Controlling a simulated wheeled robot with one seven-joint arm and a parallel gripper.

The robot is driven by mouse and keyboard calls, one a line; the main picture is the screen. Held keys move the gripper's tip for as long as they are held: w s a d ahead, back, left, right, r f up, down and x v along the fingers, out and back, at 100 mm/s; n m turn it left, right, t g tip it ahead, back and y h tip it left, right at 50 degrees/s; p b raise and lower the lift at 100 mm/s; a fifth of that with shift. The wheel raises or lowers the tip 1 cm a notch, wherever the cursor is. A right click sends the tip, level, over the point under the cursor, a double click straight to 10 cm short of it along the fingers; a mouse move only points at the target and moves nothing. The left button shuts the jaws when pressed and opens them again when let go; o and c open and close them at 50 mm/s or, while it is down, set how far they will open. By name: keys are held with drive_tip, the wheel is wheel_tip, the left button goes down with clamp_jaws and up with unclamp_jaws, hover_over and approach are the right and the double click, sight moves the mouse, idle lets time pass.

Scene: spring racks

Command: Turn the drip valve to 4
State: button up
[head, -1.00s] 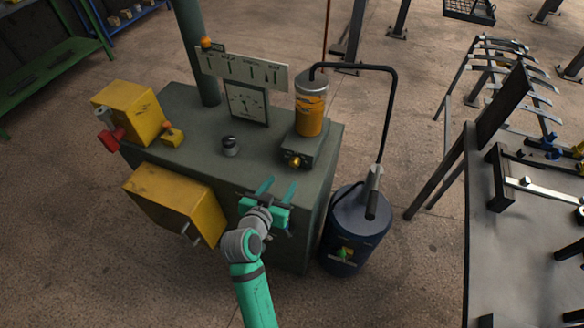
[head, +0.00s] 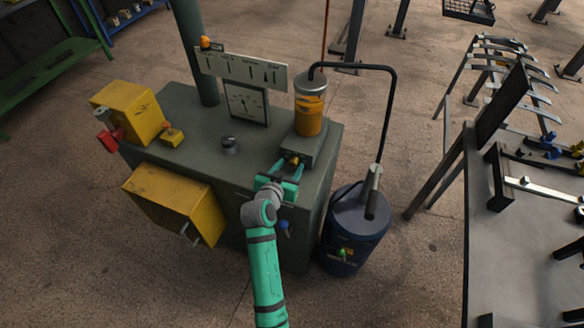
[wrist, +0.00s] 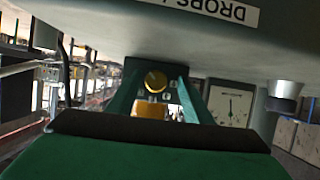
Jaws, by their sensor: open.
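The drip valve looks like a small yellow knob (head: 294,160) on the front of a grey-green block under the amber oil cup (head: 309,115). In the wrist view the round knob (wrist: 155,81) shows face-on, upside down, with a dark mark across it and small light marks beside it. Its setting is too small to read. My green gripper (head: 290,170) reaches up to it from the front. In the wrist view the open gripper (wrist: 157,92) has one finger on each side of the knob, with gaps; I see no contact.
A DROPS label (wrist: 220,10) shows upside down in the wrist view. A dark blue canister (head: 355,235) with a bent black pipe stands to the right.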

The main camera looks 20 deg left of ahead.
drive_tip(key=shift+d, duration=0.2)
drive_tip(key=shift+w, duration=0.1)
drive_tip(key=shift+c, duration=0.9)
drive_tip(key=shift+d, duration=0.1)
drive_tip(key=c, duration=0.9)
drive_tip(key=shift+w+d, duration=0.1)
